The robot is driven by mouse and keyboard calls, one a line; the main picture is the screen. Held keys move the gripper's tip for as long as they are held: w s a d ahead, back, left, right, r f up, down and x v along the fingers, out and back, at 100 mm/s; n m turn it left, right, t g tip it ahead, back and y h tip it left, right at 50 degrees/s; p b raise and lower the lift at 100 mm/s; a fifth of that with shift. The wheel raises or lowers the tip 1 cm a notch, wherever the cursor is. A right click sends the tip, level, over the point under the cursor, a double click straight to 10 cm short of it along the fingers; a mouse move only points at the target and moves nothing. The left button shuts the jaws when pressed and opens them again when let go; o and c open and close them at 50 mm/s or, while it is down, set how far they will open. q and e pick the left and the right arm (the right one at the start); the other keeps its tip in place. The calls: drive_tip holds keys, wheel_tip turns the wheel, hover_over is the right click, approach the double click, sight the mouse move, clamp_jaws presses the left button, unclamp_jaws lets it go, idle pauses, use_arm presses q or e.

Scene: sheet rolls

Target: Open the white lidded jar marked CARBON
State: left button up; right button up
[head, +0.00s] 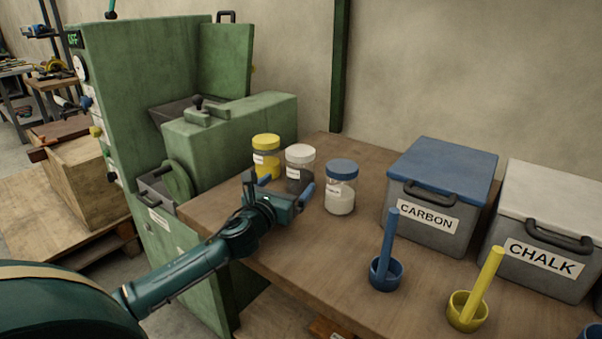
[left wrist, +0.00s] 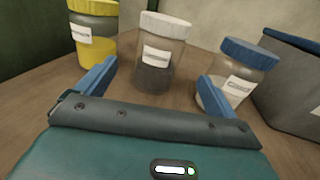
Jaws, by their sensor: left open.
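The white-lidded jar (head: 300,155) stands upright on the wooden table between two other jars. It is clear, with dark contents and a label too small to read. Its lid is on. My left gripper (head: 278,185) is open and empty, just on the near side of this jar, and partly hides its lower part. In the left wrist view the jar (left wrist: 160,56) stands ahead, between the blue fingers of the left gripper (left wrist: 158,75) as seen in the picture, apparently beyond their tips. My right gripper does not show.
A yellow-lidded jar (head: 266,143) stands to the left and a blue-lidded jar (head: 341,171) to the right, both close. A CARBON bin (head: 475,190), a CHALK bin (head: 552,188), a blue scoop cup (head: 386,274) and a yellow one (head: 468,311) are farther right. A green machine (head: 130,90) borders the left.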

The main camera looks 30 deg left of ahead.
sight(294, 173)
use_arm(q)
drive_tip(key=shift+w+a+r, duration=0.1)
drive_tip(key=shift+w+a, duration=0.1)
drive_tip(key=shift+w, duration=1.05)
drive_tip(key=shift+w+a+r, duration=0.1)
drive_tip(key=shift+w+a, duration=0.15)
drive_tip(key=shift+w, duration=0.95)
drive_tip(key=shift+w+a+r, duration=0.1)
drive_tip(key=shift+w+a, duration=0.1)
drive_tip(key=shift+w, duration=1.05)
drive_tip(key=shift+c, duration=0.4)
drive_tip(key=shift+r, duration=0.1)
drive_tip(key=c, duration=1.2)
